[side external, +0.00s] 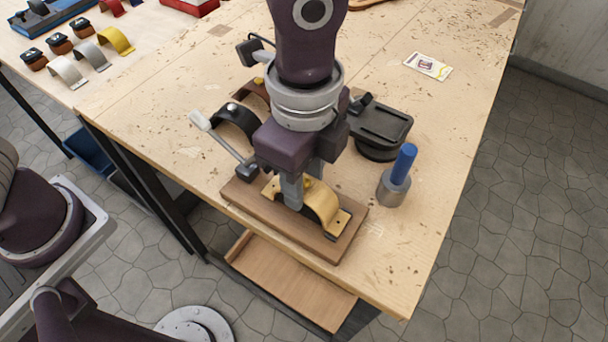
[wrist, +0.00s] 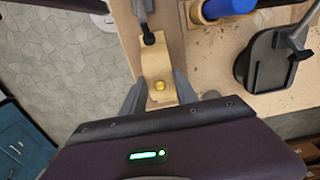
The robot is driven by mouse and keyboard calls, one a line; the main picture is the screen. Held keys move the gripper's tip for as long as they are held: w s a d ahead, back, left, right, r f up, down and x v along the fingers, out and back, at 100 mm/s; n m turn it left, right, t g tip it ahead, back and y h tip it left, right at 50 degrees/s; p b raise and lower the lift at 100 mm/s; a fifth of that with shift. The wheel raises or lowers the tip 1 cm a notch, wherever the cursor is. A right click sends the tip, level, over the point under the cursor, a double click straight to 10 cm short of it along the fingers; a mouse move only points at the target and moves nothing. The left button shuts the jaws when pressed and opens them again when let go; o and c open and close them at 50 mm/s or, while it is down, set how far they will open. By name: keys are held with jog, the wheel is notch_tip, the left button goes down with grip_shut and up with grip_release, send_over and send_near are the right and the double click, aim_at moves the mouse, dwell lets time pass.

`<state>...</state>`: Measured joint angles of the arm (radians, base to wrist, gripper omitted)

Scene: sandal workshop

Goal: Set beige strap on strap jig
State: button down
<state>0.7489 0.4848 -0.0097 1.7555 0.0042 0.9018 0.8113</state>
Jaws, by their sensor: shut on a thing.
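The beige strap (side external: 322,205), a tan arch with a round gold knob, is at the wooden strap jig (side external: 262,215) near the table's front edge. My gripper (side external: 292,202) points down and is shut on the strap. In the wrist view the strap (wrist: 156,62) lies between the two fingers of my gripper (wrist: 160,104), with its knob showing. A lever with a pale handle (side external: 200,120) has its black end at the jig's left side. I cannot tell whether the strap rests fully on the jig.
A black arched strap (side external: 238,118) and a brown one (side external: 256,88) stand behind the jig. A black stand (side external: 382,125) and a metal holder (side external: 393,188) with a blue-handled tool (side external: 404,163) are to the right. A card (side external: 428,66) lies farther back. The right front table is clear.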

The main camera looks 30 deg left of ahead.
jog(key=shift+f, duration=0.2)
jog(key=c, duration=0.9)
grip_release()
jog(key=shift+c, duration=0.2)
notch_tip(320, 180, up, 12)
jog(key=a+r+n+t, duration=0.1)
jog(key=a+r+n, duration=0.35)
jog(key=a, duration=0.45)
jog(key=s+a+f+n+t, duration=0.2)
jog(key=s+a+n, duration=0.3)
jog(key=a, duration=0.3)
jog(key=s+a+f+n+t, duration=0.2)
jog(key=s+a+n, duration=0.3)
jog(key=a+n, duration=0.3)
jog(key=shift+s+a+t, duration=0.15)
jog(key=shift+a+t, duration=0.05)
jog(key=shift+t, duration=0.1)
jog(key=shift+n, duration=0.25)
